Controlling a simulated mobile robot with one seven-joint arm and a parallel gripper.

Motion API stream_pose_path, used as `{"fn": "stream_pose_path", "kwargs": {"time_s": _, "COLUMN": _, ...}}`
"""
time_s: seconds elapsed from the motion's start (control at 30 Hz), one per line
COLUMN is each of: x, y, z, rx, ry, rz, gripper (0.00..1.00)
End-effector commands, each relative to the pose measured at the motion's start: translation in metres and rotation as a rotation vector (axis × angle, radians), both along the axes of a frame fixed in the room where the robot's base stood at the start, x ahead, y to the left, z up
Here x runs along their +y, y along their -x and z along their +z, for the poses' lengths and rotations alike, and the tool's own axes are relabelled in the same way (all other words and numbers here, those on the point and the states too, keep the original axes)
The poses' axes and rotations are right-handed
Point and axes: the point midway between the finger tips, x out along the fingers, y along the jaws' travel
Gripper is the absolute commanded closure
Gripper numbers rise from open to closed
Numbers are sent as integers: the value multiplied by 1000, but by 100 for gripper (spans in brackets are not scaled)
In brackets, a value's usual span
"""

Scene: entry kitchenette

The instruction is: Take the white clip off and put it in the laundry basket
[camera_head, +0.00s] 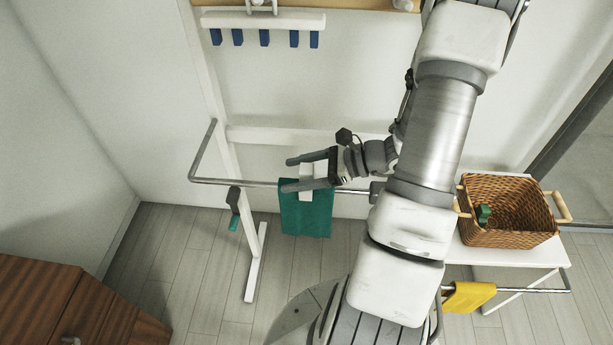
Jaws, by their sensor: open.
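The white clip (306,184) appears as a small pale piece at the metal rail, above a teal cloth (306,216) that hangs there. My gripper (288,174) is open at the rail, with its two dark fingers apart and the clip between them. Whether a finger touches the clip cannot be told from this view. The laundry basket (500,238) is brown wicker with pale handles and stands on a white stand at the right. A green piece (484,213) lies inside it.
A dark hanging piece (234,197) is left of the teal cloth. A yellow cloth (468,296) hangs on the white stand (520,256). A wooden cabinet (60,305) is at lower left. Blue pegs (264,38) hang above. My arm spans the space between rail and basket.

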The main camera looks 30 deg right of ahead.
Motion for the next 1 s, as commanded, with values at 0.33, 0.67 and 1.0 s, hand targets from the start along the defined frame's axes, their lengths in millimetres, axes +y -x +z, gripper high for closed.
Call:
{"fn": "stream_pose_path", "kwargs": {"time_s": 0.33, "x": 5, "y": -3, "z": -3, "rx": 0, "ry": 1, "rz": -1, "gripper": 27}}
{"fn": "stream_pose_path", "kwargs": {"time_s": 0.67, "x": 5, "y": -3, "z": -2, "rx": 1, "ry": 1, "rz": 0, "gripper": 87}}
{"fn": "stream_pose_path", "kwargs": {"time_s": 1.0, "x": 5, "y": -3, "z": -2, "rx": 1, "ry": 1, "rz": 0, "gripper": 100}}
